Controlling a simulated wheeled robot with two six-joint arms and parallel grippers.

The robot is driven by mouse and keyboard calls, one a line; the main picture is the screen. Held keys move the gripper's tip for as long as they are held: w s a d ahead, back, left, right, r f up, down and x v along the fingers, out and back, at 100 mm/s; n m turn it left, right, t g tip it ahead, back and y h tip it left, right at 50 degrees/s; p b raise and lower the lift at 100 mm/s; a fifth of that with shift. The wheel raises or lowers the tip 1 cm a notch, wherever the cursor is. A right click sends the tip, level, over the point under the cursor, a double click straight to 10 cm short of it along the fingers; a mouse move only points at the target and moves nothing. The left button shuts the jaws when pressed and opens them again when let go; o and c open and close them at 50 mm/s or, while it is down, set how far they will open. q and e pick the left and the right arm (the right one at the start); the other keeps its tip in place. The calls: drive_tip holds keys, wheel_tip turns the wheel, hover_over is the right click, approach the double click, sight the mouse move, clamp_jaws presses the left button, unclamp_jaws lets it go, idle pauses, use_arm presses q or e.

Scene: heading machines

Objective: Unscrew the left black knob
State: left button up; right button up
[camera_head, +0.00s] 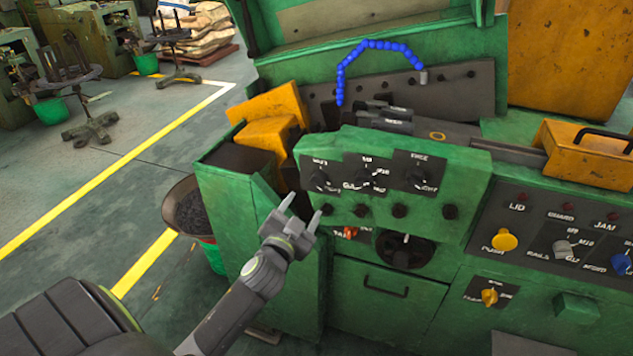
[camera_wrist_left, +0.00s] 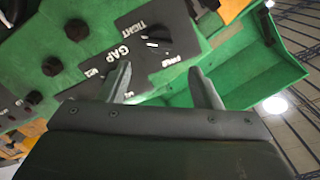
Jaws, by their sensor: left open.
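The green machine's front (camera_head: 310,165) carries a row of several small black knobs below black dial plates. The left black knob (camera_head: 327,209) is at the left end of that row. My left gripper (camera_head: 303,206) is open and empty, just left of this knob, with its right fingertip close to it; I cannot tell whether they touch. In the left wrist view the open fingers (camera_wrist_left: 163,85) point at the green panel with nothing between them. A round black knob (camera_wrist_left: 76,29) shows there, left of the fingers; I cannot tell which one it is. My right gripper is out of view.
A large black handwheel (camera_head: 405,251) and an orange-red switch (camera_head: 350,232) sit below the row. A control panel (camera_head: 550,235) with a yellow button stands to the right. A bowl of dark parts (camera_head: 188,212) stands left of the machine.

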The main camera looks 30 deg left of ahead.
sight(316, 185)
use_arm(q)
drive_tip(key=p+x, duration=0.1)
drive_tip(key=x, duration=0.8)
drive_tip(key=shift+w, duration=0.4)
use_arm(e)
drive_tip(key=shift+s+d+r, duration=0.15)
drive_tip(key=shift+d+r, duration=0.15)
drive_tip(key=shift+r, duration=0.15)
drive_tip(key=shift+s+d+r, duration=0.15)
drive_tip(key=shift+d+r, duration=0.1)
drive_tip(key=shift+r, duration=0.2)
use_arm(q)
drive_tip(key=c, duration=1)
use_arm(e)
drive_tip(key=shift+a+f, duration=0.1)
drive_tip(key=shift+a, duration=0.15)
use_arm(q)
drive_tip(key=shift+f, duration=0.1)
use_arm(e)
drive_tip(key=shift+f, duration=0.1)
